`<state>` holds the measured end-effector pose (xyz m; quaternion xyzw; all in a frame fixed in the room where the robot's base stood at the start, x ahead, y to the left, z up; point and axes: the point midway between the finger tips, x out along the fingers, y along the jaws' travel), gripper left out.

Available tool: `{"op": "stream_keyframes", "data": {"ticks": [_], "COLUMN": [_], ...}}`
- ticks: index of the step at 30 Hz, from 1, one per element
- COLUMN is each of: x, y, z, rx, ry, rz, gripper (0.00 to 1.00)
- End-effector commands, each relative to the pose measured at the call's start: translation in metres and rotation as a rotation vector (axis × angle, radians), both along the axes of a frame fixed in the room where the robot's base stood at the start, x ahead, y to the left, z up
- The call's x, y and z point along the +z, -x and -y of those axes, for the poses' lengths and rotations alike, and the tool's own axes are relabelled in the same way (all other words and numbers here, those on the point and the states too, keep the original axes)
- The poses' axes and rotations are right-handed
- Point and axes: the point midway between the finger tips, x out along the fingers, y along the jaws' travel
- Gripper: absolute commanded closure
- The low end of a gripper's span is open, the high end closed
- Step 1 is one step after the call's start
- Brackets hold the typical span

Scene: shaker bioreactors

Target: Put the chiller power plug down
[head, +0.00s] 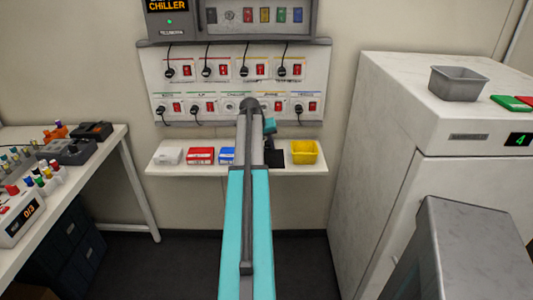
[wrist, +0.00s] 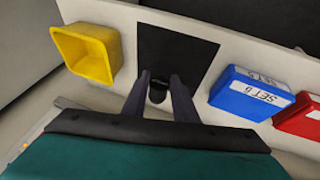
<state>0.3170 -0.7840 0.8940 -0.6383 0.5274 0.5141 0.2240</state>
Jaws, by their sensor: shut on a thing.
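My gripper (wrist: 158,84) is shut on a small black plug (wrist: 158,95), which shows between the fingertips in the wrist view. The plug is over or at the black mat (wrist: 178,50) on the wall shelf; whether it touches the mat I cannot tell. In the head view the mat (head: 276,158) shows partly behind my arm, which hides the fingertips and the plug.
A yellow bin (wrist: 84,54) and a blue "SET 6" box (wrist: 250,93) flank the mat. Red (head: 200,156) and white (head: 168,156) boxes stand farther left on the shelf (head: 185,172). A socket panel (head: 325,75) with several plugs and red switches hangs above.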

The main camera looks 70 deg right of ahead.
Motion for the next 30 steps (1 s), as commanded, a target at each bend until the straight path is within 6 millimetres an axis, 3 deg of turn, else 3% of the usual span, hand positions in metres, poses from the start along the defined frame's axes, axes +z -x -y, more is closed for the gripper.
{"op": "stream_keyframes", "data": {"ticks": [7, 17, 30], "x": [-0.006, -0.033, -0.038], "y": [0.000, 0.000, -0.001], "z": [0.000, -0.001, 0.000], "rx": [0.001, 0.001, 0.001], "ry": [0.000, -0.001, 0.000], "rz": [0.000, -0.001, 0.000], "gripper": [0.98, 0.98, 0.98]}}
